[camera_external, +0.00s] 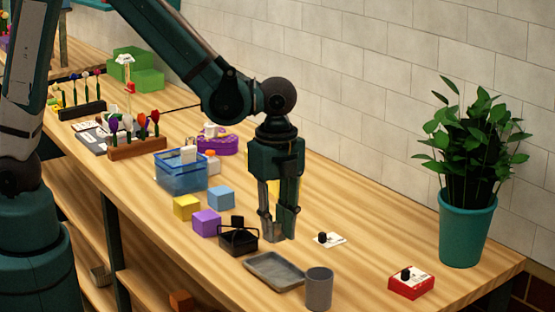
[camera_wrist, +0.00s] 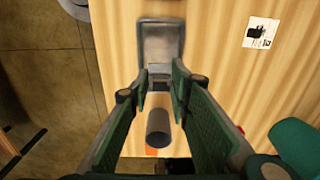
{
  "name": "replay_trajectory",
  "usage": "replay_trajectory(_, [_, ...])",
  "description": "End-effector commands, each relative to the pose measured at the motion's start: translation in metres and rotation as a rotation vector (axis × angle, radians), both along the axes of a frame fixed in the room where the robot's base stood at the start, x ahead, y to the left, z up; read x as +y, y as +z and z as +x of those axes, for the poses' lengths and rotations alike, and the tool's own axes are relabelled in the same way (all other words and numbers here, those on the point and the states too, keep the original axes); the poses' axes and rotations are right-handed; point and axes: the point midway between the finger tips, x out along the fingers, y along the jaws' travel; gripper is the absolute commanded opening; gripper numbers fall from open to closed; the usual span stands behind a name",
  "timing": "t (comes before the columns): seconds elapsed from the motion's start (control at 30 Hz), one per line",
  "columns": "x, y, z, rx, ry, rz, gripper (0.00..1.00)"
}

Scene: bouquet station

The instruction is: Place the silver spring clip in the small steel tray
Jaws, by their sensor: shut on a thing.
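My gripper (camera_external: 279,236) is shut on a small grey thing, which looks like the silver spring clip (camera_wrist: 160,76); it shows between the fingertips in the wrist view (camera_wrist: 160,84). In the external view the clip is too hidden by the fingers to make out. The small steel tray (camera_external: 274,272) is a shallow grey rectangle on the table, just in front of my fingertips. In the wrist view the tray (camera_wrist: 160,35) lies just above the fingertips, and its bare inside shows. I cannot tell the exact height of the clip over the table.
A grey cup (camera_external: 319,288) stands right of the tray, and a black basket (camera_external: 238,239) left of it. Coloured blocks (camera_external: 207,222) and a blue crate (camera_external: 182,176) are farther left. A white card (camera_external: 330,240), a red box (camera_external: 411,283) and a potted plant (camera_external: 466,228) are right.

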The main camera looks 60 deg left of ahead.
Motion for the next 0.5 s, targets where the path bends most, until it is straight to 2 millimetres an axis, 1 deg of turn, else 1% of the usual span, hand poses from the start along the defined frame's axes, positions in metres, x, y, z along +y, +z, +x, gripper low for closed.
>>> replay_trajectory(0.3, [0.000,-0.037,0.001,0.000,0.000,0.000,0.10])
replay_trajectory(0.4, [0.000,-0.045,0.000,0.000,0.000,0.000,0.10])
replay_trajectory(0.5, [0.000,-0.049,0.000,0.000,0.000,0.000,0.10])
